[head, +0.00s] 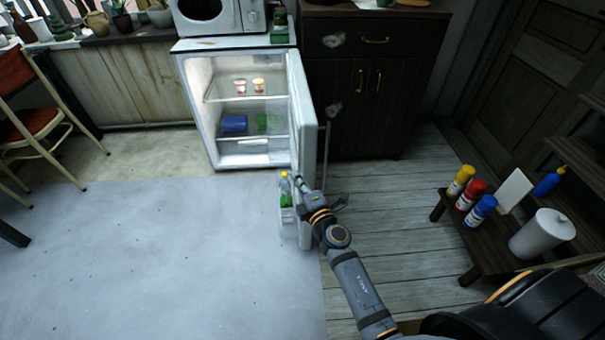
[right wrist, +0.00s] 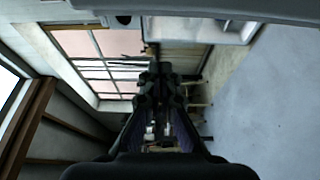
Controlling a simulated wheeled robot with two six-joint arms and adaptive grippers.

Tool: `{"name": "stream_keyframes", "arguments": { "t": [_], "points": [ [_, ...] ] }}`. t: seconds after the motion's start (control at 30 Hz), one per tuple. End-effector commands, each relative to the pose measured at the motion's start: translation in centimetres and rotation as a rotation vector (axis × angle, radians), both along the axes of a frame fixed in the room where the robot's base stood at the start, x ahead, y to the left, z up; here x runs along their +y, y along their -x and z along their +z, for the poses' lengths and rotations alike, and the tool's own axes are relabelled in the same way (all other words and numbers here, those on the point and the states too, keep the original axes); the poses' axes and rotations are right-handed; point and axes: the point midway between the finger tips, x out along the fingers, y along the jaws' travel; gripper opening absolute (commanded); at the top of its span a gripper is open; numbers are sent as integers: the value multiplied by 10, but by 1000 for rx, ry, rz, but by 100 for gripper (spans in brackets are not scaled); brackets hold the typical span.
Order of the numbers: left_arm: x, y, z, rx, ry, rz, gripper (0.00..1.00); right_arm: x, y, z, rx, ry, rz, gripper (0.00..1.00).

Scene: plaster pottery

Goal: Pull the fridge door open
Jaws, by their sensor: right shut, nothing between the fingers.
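The small white fridge (head: 207,130) stands open at the back centre, its lit inside in view. Its door (head: 306,115) is swung wide out toward me on the right side. A long bar handle (head: 326,150) runs along the door's outer face. My right gripper (head: 312,193) is at the lower part of the door, shut and empty. It partly covers the door there, and I cannot tell whether it touches it. The shut fingers also show in the right wrist view (right wrist: 160,82). My left gripper is not in view.
Bottles (head: 285,188) stand in the door's lower rack. A microwave (head: 220,16) sits on the fridge. A dark cabinet (head: 345,100) is right of it. A low bench (head: 485,255) with spray cans and a white canister (head: 542,235) is at right.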

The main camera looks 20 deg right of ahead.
Motion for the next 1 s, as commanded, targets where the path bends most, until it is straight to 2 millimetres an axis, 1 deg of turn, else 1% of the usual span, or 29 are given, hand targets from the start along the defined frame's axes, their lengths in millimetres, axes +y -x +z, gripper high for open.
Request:
{"name": "stream_keyframes", "arguments": {
  "t": [0.03,0.1,0.27,0.37,0.4,0.43,0.5,0.6,0.73,1.0],
  "points": [
    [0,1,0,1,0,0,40,1,-11,2,-3,0,0,0],
    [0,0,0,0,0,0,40,3,-27,1,-3,-1,1,0],
    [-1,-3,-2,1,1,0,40,6,-62,-1,-1,-2,1,0],
    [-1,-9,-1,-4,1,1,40,8,-82,-1,-1,-1,1,0],
    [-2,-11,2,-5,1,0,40,-2,-77,-1,2,3,0,0],
    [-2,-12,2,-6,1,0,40,-7,-75,-1,3,3,0,0],
    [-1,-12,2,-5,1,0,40,-17,-72,-1,2,2,0,0],
    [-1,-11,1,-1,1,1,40,-26,-70,-1,1,0,1,0],
    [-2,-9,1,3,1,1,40,-31,-68,-1,1,-2,1,0],
    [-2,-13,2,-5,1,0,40,-32,-68,0,1,-3,1,0]
  ]
}}
